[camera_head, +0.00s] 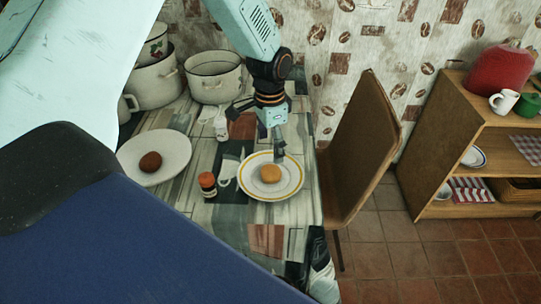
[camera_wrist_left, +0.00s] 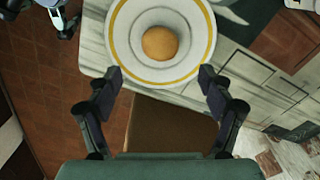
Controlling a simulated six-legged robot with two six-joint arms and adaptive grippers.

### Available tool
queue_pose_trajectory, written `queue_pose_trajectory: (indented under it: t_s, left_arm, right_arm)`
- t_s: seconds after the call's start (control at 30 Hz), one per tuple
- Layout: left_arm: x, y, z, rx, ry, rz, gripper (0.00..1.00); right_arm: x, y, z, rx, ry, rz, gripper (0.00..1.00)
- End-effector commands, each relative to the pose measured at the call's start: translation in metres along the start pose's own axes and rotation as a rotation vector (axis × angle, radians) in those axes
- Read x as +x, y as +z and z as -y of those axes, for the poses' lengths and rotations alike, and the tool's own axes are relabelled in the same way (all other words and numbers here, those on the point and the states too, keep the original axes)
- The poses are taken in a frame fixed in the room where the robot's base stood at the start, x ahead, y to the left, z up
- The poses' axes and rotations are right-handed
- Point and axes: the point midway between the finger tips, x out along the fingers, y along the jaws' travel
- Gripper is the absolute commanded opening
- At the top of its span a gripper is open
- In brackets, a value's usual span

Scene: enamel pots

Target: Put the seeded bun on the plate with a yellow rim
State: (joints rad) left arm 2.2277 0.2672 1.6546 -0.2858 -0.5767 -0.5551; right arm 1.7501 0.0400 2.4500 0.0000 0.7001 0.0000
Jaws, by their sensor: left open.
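The seeded bun (camera_head: 270,173) is round and golden. It lies on the plate with a yellow rim (camera_head: 293,187), near its middle, on the table. In the left wrist view the bun (camera_wrist_left: 160,43) and the plate (camera_wrist_left: 119,25) show whole or nearly so, ahead of the fingers. My left gripper (camera_head: 279,155) hangs over the far edge of the plate. In the left wrist view it (camera_wrist_left: 162,77) is open and empty, with its fingertips apart from the bun.
A white plate (camera_head: 135,158) with a brown round item (camera_head: 150,162) stands at left. A small jar with an orange lid (camera_head: 207,184), a small white bottle (camera_head: 220,127) and enamel pots (camera_head: 214,78) share the table (camera_head: 220,222). A chair (camera_head: 362,150) stands close at right.

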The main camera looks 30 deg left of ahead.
Motion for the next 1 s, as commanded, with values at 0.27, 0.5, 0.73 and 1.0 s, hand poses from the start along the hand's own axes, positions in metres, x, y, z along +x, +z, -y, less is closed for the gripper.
queue_pose_trajectory:
  t_s: [0.27, 0.5, 0.73, 1.0]
  left_arm:
    - [-0.025, 0.0, 0.0, 0.0, 0.001, 0.0, 0.8]
    - [-0.026, 0.0, 0.0, 0.0, 0.001, 0.001, 0.8]
    - [-0.026, 0.0, 0.0, 0.0, 0.001, 0.0, 0.73]
    - [-0.026, 0.001, 0.0, -0.001, 0.001, 0.0, 0.5]
  right_arm:
    - [-0.003, 0.0, 0.0, 0.0, 0.0, 0.0, 0.4]
    - [-0.003, 0.0, 0.0, 0.0, 0.0, 0.0, 0.4]
    - [-0.003, 0.0, 0.0, 0.0, 0.0, 0.0, 0.4]
    - [-0.003, 0.0, 0.0, 0.0, 0.0, 0.0, 0.4]
